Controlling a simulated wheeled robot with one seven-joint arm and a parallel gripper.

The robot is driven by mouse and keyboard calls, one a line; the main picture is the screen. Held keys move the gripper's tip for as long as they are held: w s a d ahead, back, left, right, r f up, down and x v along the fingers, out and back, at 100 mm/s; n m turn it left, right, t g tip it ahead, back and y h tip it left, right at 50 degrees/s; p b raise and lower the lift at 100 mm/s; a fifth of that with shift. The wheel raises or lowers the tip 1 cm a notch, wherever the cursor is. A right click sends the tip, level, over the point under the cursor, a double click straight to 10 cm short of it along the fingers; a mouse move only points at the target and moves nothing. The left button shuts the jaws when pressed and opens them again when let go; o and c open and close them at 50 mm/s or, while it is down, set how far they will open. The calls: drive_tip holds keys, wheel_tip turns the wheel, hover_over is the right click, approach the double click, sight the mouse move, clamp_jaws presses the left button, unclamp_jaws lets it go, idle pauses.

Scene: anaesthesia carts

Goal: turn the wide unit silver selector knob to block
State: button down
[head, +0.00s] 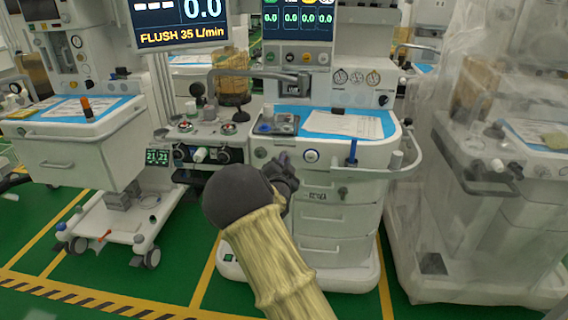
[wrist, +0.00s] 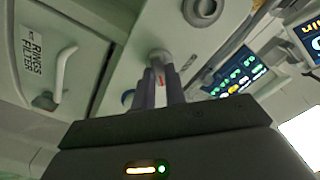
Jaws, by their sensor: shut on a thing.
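The silver selector knob (wrist: 160,56) shows in the wrist view as a small pale round knob on the cart's light front panel, with a reddish mark just below it. My gripper (wrist: 163,84) has both fingers shut on it, one on each side. In the head view my gripper (head: 285,167) is at the front of the middle cart (head: 335,180), just below its worktop, and hides the knob there. The knob's pointer and the position words cannot be read.
Drawers (head: 335,218) lie below. A rail (head: 412,160) curves around the right side. A plastic-covered cart (head: 490,200) stands at right. Green floor shows at left.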

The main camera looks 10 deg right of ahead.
drive_tip(key=shift+n, duration=0.4)
drive_tip(key=shift+w+a+n+p, duration=0.15)
drive_tip(key=shift+n+p, duration=1.45)
drive_tip(key=shift+n, duration=2.7)
drive_tip(key=shift+s+a+n+p, duration=0.15)
drive_tip(key=shift+n+p, duration=1.45)
drive_tip(key=shift+n, duration=2.7)
drive_tip(key=shift+w, duration=0.1)
drive_tip(key=c, duration=1.4)
unclamp_jaws()
drive_tip(key=shift+c, duration=0.2)
